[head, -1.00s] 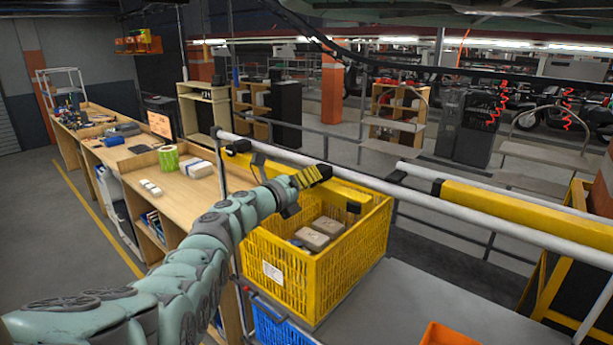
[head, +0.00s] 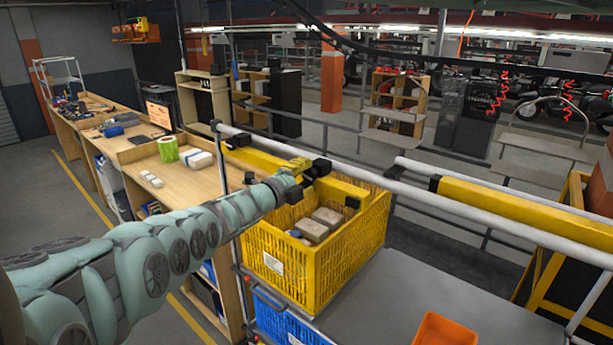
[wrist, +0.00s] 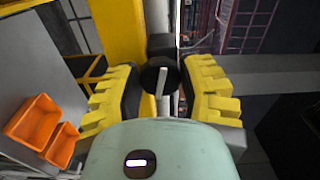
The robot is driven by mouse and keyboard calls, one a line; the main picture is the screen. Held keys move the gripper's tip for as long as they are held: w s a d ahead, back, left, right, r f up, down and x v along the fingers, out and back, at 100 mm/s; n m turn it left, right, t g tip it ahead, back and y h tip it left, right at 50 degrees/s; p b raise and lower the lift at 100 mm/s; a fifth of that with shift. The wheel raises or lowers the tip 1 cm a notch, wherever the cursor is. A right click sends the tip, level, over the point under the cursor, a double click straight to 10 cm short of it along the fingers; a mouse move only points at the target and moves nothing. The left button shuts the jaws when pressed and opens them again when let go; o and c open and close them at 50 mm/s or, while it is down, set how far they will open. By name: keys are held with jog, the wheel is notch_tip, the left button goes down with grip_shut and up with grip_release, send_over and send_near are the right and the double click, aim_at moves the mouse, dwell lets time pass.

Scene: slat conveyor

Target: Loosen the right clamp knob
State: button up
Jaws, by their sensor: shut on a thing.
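The right clamp knob (wrist: 154,76) is a round black knob with a pale bar across it. In the wrist view it sits between the yellow-padded fingers of my gripper (wrist: 162,92), which is shut on it. In the head view my gripper (head: 302,180) is at the black clamp block (head: 320,167) on the pale rail, above the yellow guide bar; the knob itself is hidden there by the fingers. The clamp block (wrist: 160,44) also shows just beyond the knob in the wrist view, beside the yellow bar (wrist: 118,30).
A yellow crate (head: 330,262) holding boxes stands just below my gripper. The pale rail (head: 460,215) runs along to the right, with another yellow bar (head: 520,210). An orange bin (head: 437,331) stands on the grey surface (head: 390,290). A wooden workbench (head: 185,185) is at the left.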

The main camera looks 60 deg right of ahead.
jog(key=shift+s+f+n+b, duration=0.15)
jog(key=shift+n+b, duration=0.2)
jog(key=shift+n, duration=0.85)
jog(key=o, duration=1.2)
jog(key=shift+w+a, duration=0.1)
jog(key=shift+w, duration=0.1)
jog(key=shift+w+a, duration=0.1)
jog(key=shift+a, duration=0.1)
jog(key=shift+w+a, duration=0.1)
jog(key=shift+a, duration=0.4)
jog(key=shift+w+a, duration=0.1)
jog(key=shift+a, duration=2.8)
